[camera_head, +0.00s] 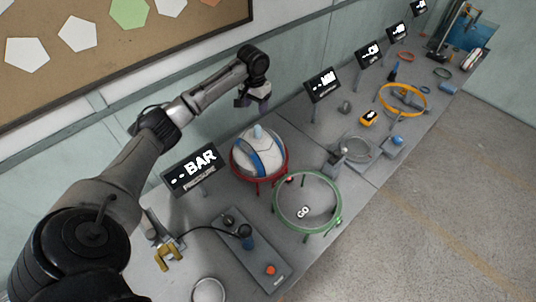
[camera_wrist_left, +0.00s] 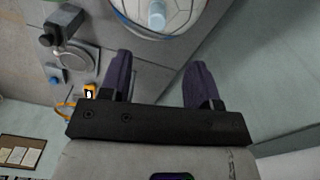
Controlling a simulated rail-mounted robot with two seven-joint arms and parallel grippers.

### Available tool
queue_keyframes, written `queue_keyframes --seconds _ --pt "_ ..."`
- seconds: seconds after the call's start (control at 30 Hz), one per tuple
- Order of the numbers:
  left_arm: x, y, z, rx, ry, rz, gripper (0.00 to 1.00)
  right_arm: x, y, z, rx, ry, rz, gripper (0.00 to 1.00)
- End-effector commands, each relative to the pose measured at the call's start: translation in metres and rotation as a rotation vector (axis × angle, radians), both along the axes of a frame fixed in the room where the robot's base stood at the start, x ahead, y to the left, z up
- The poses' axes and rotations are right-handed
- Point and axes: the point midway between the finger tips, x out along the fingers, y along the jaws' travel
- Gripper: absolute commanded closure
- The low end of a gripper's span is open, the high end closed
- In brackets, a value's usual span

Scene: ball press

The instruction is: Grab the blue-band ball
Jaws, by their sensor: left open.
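The blue-band ball (camera_head: 245,160) is white with blue bands and a pale blue knob on top. It sits in a red ring stand on the bench. In the left wrist view the ball (camera_wrist_left: 185,17) is cut off by the top edge, just beyond the fingertips. My left gripper (camera_head: 257,107) hangs above and behind the ball, apart from it. In the left wrist view its two dark fingers (camera_wrist_left: 158,62) are spread with nothing between them. My right gripper is not in view.
A green ring stand (camera_head: 339,205) stands in front of the ball. A BAR display (camera_head: 193,170) stands left of it and another display (camera_head: 322,85) behind right. A control box (camera_head: 262,262) with a red button lies nearer. A yellow ring (camera_head: 425,100) stands farther along the bench.

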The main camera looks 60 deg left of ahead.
Motion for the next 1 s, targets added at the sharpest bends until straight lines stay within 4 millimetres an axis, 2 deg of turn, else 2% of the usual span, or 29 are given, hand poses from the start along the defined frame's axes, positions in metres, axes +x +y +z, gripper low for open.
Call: queue_keyframes --seconds 0.2,0.4,0.77,1.0 --pt "0.0 -0.001 -0.038 0.001 0.003 0.01 0.43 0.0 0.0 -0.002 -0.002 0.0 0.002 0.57" --pt "0.0 -0.001 -0.067 0.001 0.0 0.009 0.43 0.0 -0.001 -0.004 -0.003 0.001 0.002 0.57" --pt "0.0 -0.002 -0.089 0.002 0.0 0.007 0.43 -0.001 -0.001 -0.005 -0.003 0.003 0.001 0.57" --pt "-0.001 -0.004 -0.121 0.002 0.0 0.008 0.43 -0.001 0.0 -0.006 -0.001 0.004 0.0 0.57"
